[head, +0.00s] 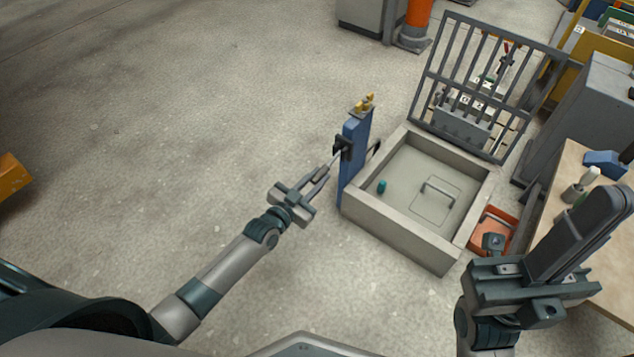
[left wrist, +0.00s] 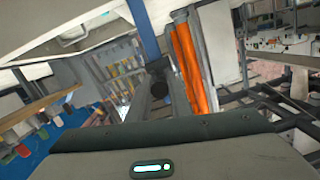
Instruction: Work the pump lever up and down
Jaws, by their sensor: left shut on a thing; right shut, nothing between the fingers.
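The pump stands on a narrow blue post (head: 354,160) at the left side of a shallow grey basin (head: 395,232), with a dark pump body (head: 343,148) on its face. A thin lever (head: 334,160) reaches from the body toward my left gripper (head: 326,173). My left gripper is shut on the lever's near end. In the left wrist view the blue post (left wrist: 142,30) rises behind a dark round part (left wrist: 159,68) by the fingers; the fingers partly hide the lever. My right gripper (head: 606,205) is shut and empty at the right, over the workbench.
A grey barred grate (head: 480,75) stands upright behind the basin. A teal object (head: 382,186) and a handled panel (head: 437,195) are in the basin. An orange-red tray (head: 490,232) and a workbench (head: 568,165) are at the right.

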